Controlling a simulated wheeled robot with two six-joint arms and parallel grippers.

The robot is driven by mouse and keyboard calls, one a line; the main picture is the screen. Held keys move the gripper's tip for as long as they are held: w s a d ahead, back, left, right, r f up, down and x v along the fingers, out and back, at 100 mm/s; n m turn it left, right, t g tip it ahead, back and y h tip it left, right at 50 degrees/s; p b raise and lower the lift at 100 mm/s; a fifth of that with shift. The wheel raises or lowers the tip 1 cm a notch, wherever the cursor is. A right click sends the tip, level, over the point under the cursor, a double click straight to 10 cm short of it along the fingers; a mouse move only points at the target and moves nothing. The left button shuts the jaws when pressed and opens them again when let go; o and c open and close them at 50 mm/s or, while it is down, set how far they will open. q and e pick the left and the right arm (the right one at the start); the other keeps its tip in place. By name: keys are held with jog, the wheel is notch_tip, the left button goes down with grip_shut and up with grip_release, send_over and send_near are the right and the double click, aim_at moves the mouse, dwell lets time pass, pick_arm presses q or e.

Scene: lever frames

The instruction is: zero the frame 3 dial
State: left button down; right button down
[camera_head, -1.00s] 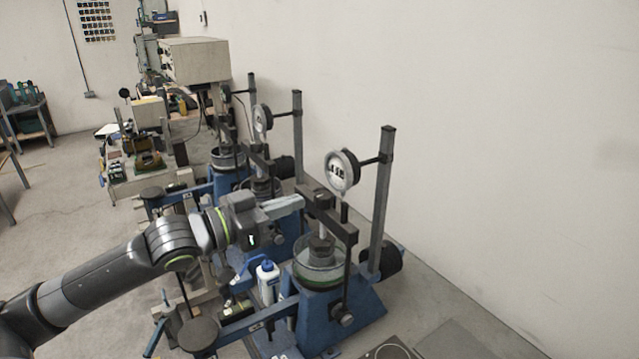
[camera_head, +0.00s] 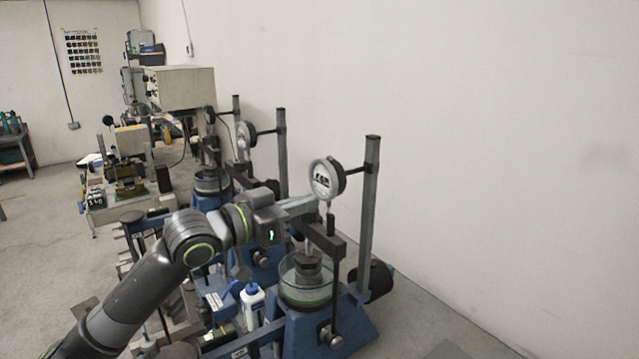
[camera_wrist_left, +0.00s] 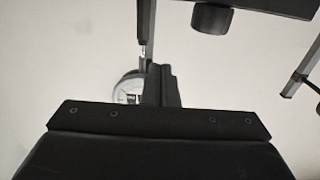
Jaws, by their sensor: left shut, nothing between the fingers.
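Three blue lever frames stand in a row along the wall, each with a dial on a grey post. The nearest dial (camera_head: 326,179) is round with a pale face and dark marks; I cannot read its needle or its frame number. My left gripper (camera_head: 312,205) is shut and empty, its tip just below and left of this dial. I cannot tell whether it touches. In the left wrist view the shut fingers (camera_wrist_left: 162,85) partly cover a dial (camera_wrist_left: 130,88). The middle dial (camera_head: 246,135) and the far dial (camera_head: 209,115) stand further back. My right gripper is not in view.
The nearest frame's post (camera_head: 368,215) and dark lever arm (camera_head: 322,238) stand close to my left gripper. A white bottle with a blue cap (camera_head: 252,303) stands beside the nearest frame's base. A beige cabinet (camera_head: 180,88) is at the back.

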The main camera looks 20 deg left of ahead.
pick_arm(q)
jog(key=shift+w, duration=0.1)
dwell(0.4)
jog(key=shift+d+r+p, duration=0.1)
jog(key=shift+r+p, duration=0.15)
jog(key=shift+p, duration=0.15)
dwell(0.3)
jog(key=shift+d, duration=0.1)
jog(key=s+f+p, duration=0.1)
jog(key=s+p, duration=0.5)
jog(key=s, duration=0.1)
jog(key=shift+a, duration=0.2)
dwell(1.2)
dwell(0.3)
